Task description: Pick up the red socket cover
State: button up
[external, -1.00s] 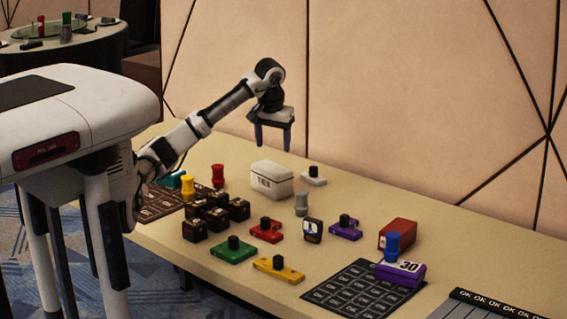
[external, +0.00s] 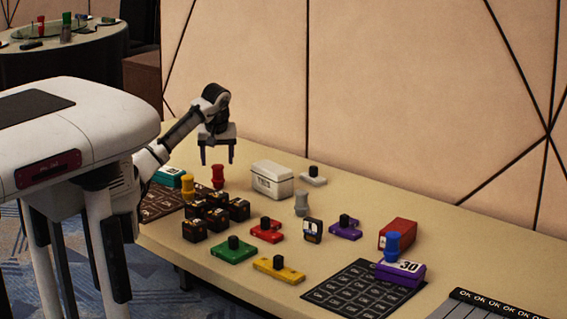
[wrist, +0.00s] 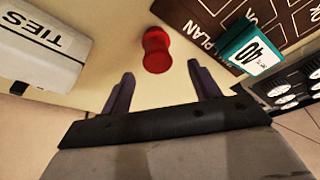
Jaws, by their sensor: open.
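A red spool-shaped piece (external: 218,177) stands upright on the table, left of the white TIES box. It also shows in the wrist view (wrist: 156,52), ahead of the fingers and roughly between them, untouched. A flat red block with a black knob (external: 266,231) lies nearer the table's middle, out of the wrist view. I cannot tell from looks alone which of the two is the socket cover. My gripper (external: 217,161) is open and empty, pointing down above the red spool-shaped piece; its fingers (wrist: 162,86) are spread wide.
The white TIES box (external: 271,180) stands close right of the red spool. A yellow spool (external: 188,186), teal block (wrist: 252,47) and dark plan board (wrist: 208,14) are left of it in the external view. Several dark cubes (external: 216,218) stand in front. Green, yellow and purple knobbed blocks lie further right.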

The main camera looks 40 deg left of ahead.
aim_at(218, 166)
jog(key=x, duration=0.5)
jog(key=shift+s+d+f, duration=0.2)
jog(key=shift+d+f, duration=0.05)
jog(key=shift+d, duration=0.05)
jog(key=shift+c, duration=0.3)
jog(key=c, duration=1)
